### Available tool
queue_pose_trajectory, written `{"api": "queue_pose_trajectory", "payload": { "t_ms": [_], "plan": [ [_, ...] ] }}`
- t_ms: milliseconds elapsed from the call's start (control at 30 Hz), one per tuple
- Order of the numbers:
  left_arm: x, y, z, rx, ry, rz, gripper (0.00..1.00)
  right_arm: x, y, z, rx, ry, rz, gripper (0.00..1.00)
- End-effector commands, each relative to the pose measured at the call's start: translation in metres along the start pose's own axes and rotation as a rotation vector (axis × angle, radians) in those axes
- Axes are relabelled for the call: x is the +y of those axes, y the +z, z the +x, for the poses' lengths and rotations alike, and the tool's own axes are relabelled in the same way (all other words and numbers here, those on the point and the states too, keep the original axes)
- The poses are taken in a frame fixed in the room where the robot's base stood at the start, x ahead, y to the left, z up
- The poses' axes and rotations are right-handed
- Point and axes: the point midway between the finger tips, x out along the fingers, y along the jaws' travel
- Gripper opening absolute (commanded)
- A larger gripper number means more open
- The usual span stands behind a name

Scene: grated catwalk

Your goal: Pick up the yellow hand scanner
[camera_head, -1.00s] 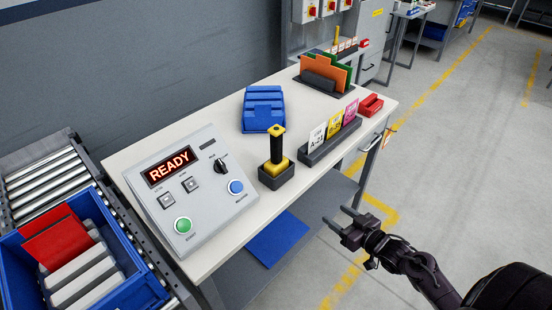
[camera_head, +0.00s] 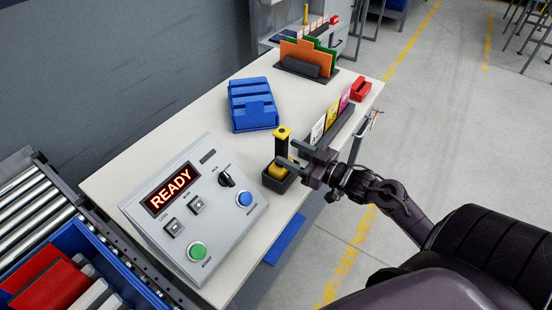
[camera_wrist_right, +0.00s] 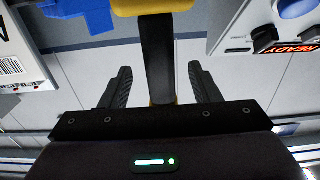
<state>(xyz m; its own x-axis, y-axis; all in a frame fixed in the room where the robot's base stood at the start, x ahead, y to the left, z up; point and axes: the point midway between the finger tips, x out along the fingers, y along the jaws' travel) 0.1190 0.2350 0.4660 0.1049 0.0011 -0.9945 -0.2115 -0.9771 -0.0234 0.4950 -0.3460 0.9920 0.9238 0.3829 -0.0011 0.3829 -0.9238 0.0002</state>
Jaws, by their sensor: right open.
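The yellow hand scanner (camera_head: 283,134) stands upright in a black holder (camera_head: 273,183) on the table, with a yellow top, a dark handle and a yellow lower part. My right gripper (camera_head: 287,152) is open at the scanner's handle, coming from the right. In the right wrist view, the scanner's dark handle (camera_wrist_right: 158,55) passes between the two spread fingers of the right gripper (camera_wrist_right: 160,78), with a gap on each side. The gripper partly hides the holder's right side in the head view. My left gripper is not in view.
A control box (camera_head: 188,220) with a READY display stands left of the scanner. A blue bin (camera_head: 252,103) lies behind it. A card rack (camera_head: 338,133) stands close behind my right gripper. A red item (camera_head: 361,89) and a file holder (camera_head: 306,66) are farther back.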

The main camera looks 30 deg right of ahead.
Motion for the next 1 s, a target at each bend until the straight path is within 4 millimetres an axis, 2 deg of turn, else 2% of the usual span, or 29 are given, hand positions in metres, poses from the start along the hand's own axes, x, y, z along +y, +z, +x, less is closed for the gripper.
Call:
{"api": "queue_pose_trajectory", "payload": {
  "t_ms": [100, 233, 433, 600, 700, 1000],
  "plan": [
    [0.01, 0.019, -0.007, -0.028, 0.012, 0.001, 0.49, 0.001, -0.003, 0.013, 0.002, 0.001, 0.0, 0.56],
    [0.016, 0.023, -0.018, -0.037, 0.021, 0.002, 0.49, 0.0, -0.005, 0.032, 0.002, 0.001, 0.0, 0.56],
    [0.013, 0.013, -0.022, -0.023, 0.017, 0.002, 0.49, 0.0, -0.001, 0.054, 0.001, 0.0, 0.0, 0.56],
    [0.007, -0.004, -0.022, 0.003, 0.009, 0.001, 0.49, -0.001, 0.001, 0.057, -0.001, 0.0, -0.001, 0.56],
    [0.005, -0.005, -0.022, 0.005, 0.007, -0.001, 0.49, -0.001, 0.001, 0.057, -0.001, 0.0, -0.001, 0.56],
    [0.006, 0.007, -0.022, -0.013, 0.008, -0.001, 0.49, -0.001, 0.001, 0.057, 0.0, 0.0, 0.0, 0.18]
  ]
}}
